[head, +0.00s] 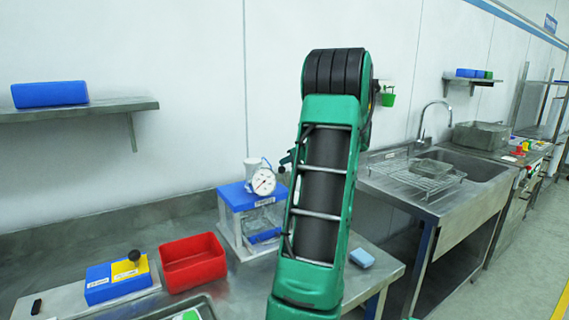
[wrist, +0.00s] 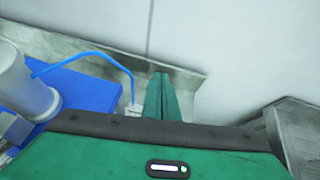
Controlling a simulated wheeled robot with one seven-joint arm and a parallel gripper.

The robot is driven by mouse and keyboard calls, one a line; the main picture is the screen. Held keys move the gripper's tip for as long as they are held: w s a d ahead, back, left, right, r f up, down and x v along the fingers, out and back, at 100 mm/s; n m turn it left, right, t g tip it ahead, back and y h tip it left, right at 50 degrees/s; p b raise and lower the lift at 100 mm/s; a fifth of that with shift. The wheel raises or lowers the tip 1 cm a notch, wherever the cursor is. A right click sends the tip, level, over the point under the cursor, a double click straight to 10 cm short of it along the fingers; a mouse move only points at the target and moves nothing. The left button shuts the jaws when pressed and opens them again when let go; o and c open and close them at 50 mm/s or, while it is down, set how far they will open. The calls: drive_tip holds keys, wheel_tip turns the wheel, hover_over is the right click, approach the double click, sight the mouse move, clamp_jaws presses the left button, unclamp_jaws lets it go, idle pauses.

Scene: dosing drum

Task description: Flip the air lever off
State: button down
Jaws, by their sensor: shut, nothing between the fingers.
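My gripper (wrist: 161,92) is shut and empty, its green fingers together in the wrist view. In the head view my own arm hides most of it. A blue-topped clear box (head: 238,196) with a round gauge (head: 263,182) and a white cylinder stands on the bench, left of my arm. In the wrist view, a thin blue hose (wrist: 108,53) curves from the white cylinder (wrist: 25,85) to a small pale fitting (wrist: 133,109) just left of my fingers. I cannot make out the air lever for certain; a touch on the fitting cannot be told.
A sink (head: 470,168) stands further right, and a wall is behind.

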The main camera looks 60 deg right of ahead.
drive_tip(key=s+r, duration=0.5)
drive_tip(key=r, duration=0.6)
drive_tip(key=shift+s+a+r, duration=0.15)
drive_tip(key=shift+a+r, duration=0.2)
drive_tip(key=shift+r, duration=0.05)
